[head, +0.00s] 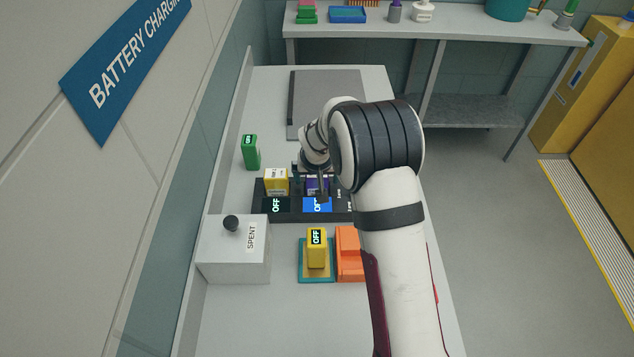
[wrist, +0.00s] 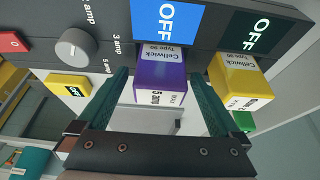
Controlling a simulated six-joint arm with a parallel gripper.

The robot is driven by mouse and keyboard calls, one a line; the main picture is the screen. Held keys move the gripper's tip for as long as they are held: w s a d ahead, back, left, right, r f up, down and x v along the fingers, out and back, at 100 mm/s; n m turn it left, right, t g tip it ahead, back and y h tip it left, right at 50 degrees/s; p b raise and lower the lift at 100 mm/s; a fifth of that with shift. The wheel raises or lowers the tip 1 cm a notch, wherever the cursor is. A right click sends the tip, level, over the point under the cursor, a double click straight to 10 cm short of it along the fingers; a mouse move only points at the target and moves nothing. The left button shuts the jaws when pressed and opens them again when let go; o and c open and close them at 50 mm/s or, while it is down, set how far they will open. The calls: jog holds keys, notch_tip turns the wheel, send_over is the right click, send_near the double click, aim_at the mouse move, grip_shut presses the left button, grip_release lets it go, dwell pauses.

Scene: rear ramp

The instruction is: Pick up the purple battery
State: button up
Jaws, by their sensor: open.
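The purple battery (wrist: 160,82) sits in the charger (wrist: 215,15) under a lit blue OFF display in the wrist view. In the head view the purple battery (head: 318,184) is partly hidden by my gripper. My gripper (wrist: 161,76) is open, with one teal finger on each side of the purple battery; I cannot tell whether either finger touches it. In the head view my gripper (head: 316,178) is over the right-hand slot of the charger (head: 262,210), and my arm covers the charger's right end.
A yellow battery (head: 276,182) sits in the slot beside it. A green battery (head: 250,152) stands behind left. A yellow battery (head: 317,247) stands on a teal-edged tray in front, beside an orange block (head: 349,252). The SPENT box (head: 233,248) is front left. A grey plate (head: 350,90) lies behind.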

jog(key=shift+w+f, duration=0.15)
jog(key=shift+f, duration=0.25)
grip_shut()
jog(key=shift+r, duration=0.2)
